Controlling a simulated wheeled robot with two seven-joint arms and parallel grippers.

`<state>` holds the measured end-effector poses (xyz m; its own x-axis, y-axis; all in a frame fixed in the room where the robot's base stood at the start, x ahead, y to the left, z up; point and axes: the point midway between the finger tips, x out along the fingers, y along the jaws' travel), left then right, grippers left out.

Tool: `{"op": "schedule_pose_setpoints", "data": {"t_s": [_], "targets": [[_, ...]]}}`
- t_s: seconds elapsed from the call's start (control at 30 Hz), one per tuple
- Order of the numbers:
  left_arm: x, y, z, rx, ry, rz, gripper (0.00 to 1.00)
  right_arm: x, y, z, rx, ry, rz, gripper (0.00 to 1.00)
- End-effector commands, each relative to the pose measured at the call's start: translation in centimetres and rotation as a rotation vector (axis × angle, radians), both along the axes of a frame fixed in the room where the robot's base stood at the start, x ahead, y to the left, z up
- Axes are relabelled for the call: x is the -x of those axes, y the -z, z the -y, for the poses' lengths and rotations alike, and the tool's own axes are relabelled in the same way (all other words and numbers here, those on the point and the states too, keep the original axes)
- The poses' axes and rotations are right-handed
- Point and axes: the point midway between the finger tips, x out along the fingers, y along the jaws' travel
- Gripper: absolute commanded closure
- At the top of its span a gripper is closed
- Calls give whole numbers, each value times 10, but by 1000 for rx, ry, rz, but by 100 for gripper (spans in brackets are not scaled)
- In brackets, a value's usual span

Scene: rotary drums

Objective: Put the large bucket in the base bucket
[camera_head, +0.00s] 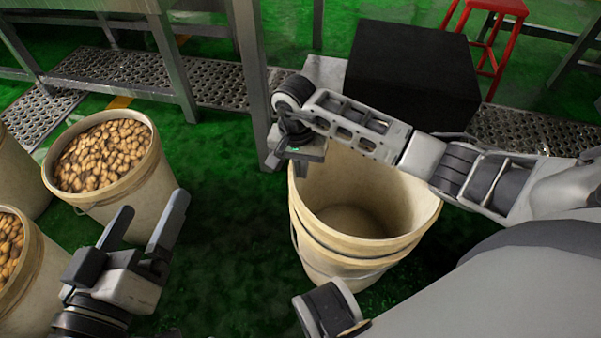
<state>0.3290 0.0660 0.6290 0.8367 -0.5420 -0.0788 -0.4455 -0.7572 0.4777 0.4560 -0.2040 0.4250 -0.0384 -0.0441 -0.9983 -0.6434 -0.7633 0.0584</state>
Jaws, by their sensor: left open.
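A large empty beige bucket (347,255) stands upright in the middle of the head view. A second band runs around it below its rim; I cannot tell whether this is part of it or another bucket around it. I cannot tell which bucket is the base bucket. My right gripper (303,158) is at the bucket's far left rim; its fingers are mostly hidden, so its grip on the rim is unclear. My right arm reaches over the bucket's opening. My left gripper (147,228) is open and empty at the lower left, apart from the bucket.
A bucket filled with brown, nut-like pieces (107,155) stands at left, just beyond my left gripper. Another filled bucket (32,278) stands at the left edge. A black box (412,72), a red stool (492,32) and metal frames are behind. Green floor (232,225) is clear between the buckets.

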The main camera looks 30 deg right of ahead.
Motion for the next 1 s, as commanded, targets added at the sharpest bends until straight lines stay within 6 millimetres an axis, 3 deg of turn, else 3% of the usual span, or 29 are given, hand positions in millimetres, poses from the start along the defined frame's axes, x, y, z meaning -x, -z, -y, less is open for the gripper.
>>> {"op": "schedule_pose_setpoints", "data": {"t_s": [0.1,0.23,0.53,0.63,1.0], "targets": [[-2,-6,-1,17,-5,40,11,-1,14,0,0,1,1,100],[-4,-15,0,21,-4,67,11,-1,14,0,1,0,3,100],[-5,-13,-1,9,-5,80,11,-1,17,0,2,-1,2,100],[-5,-13,-1,4,-3,86,11,0,18,0,-1,-1,1,76],[-4,-15,0,4,6,72,11,0,13,0,-2,0,1,76]]}}
